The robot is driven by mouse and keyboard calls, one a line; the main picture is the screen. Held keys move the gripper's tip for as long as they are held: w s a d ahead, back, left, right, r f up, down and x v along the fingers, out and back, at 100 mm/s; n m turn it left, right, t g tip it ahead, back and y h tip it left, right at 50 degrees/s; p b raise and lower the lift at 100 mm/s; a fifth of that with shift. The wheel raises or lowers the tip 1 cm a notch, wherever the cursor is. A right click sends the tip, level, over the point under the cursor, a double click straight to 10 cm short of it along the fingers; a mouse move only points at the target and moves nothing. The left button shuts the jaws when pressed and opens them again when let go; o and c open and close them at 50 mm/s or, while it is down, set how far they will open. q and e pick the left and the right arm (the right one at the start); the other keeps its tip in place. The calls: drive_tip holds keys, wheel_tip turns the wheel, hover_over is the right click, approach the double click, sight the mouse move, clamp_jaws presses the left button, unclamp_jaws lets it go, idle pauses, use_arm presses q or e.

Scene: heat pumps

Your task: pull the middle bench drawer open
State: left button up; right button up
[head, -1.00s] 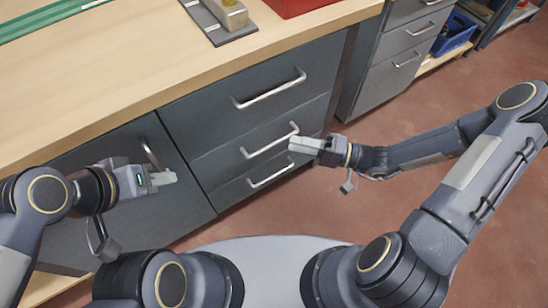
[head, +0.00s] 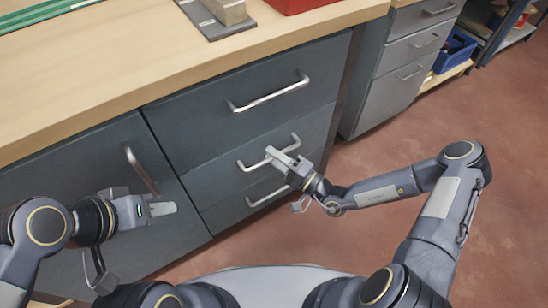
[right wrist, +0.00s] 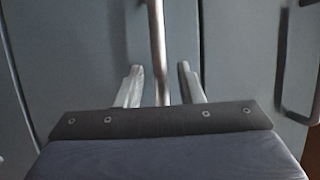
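The middle bench drawer (head: 209,150) is shut, its grey front flush with its neighbours. Its silver bar handle (head: 246,165) is partly covered by my right gripper (head: 270,152), which reaches it from the lower right. In the right wrist view the handle (right wrist: 157,45) runs upright between the two fingertips of my right gripper (right wrist: 161,75). The fingers are apart, with a visible gap on each side of the bar. My left gripper (head: 163,209) is in front of the cabinet door at left, holding nothing visible; its finger gap cannot be made out.
The top drawer (head: 200,105) and bottom drawer (head: 225,205) are shut, with similar handles. The cabinet door (head: 60,165) has an upright handle (head: 140,168) near my left gripper. The red-brown floor (head: 400,140) to the right is clear around my right arm.

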drive_tip(key=shift+a, duration=0.15)
clamp_jaws()
idle(0.4)
